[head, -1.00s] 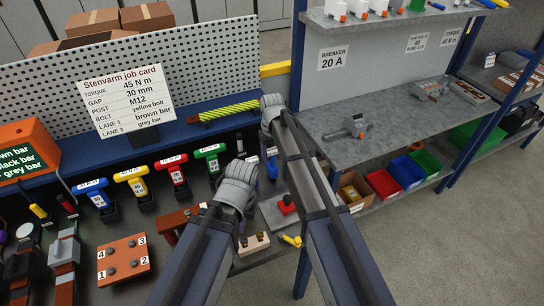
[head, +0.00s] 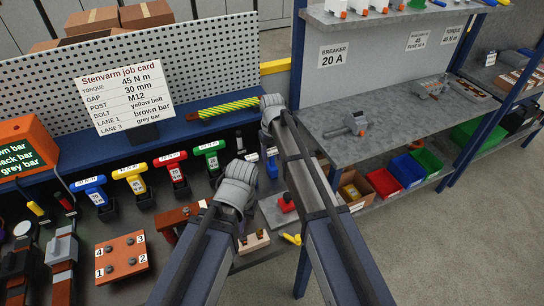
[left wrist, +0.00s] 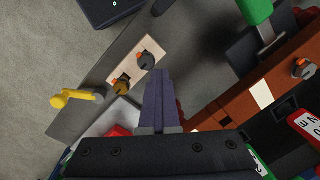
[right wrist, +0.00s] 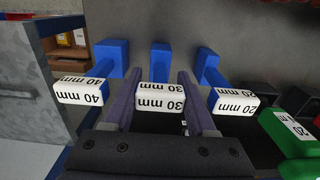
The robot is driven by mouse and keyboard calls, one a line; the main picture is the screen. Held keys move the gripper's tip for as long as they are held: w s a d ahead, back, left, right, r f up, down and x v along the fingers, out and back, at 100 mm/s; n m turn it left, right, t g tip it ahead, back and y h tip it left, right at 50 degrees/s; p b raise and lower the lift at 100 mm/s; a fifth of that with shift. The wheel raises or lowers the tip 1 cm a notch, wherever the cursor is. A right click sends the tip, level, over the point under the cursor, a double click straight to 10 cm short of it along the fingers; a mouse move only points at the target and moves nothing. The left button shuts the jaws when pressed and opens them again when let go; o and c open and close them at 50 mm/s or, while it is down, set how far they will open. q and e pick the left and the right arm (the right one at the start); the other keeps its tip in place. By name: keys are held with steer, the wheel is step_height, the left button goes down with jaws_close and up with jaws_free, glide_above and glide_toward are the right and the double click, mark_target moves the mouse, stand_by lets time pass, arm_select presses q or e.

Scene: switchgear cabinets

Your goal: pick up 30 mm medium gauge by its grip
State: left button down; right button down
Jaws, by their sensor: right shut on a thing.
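The 30 mm gauge (right wrist: 160,97) has a white labelled grip and a blue block (right wrist: 160,58) beyond it. It is in the middle of the right wrist view, between the two fingers of my right gripper (right wrist: 159,80), which is shut on its grip. I cannot tell whether the gauge is clear of the surface. A 40 mm gauge (right wrist: 80,92) stands to its left and a 20 mm gauge (right wrist: 235,100) to its right. My left gripper (left wrist: 161,78) is empty, its fingers together, above the bench near a pale block (left wrist: 137,62).
A green-handled tool (right wrist: 292,130) is close on the right of the right wrist view. T-handled tools (head: 132,174) stand in a row left of my arms. A brown numbered plate (head: 122,257) lies at the front left. A grey shelf (head: 390,115) stands at right.

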steer(key=shift+c, duration=0.6)
jaws_free()
arm_select(q)
steer(key=shift+r, duration=0.1)
arm_select(e)
step_height(320, 180, up, 11)
steer(key=p, duration=1.1)
steer(key=shift+f, duration=0.1)
arm_select(q)
step_height(320, 180, up, 10)
steer(key=b, duration=0.1)
arm_select(e)
steer(key=s+d, duration=1.1)
steer(key=s, duration=0.1)
steer(key=shift+s+d+f, duration=0.3)
steer(key=shift+s+f, duration=0.1)
steer(key=shift+f, duration=0.05)
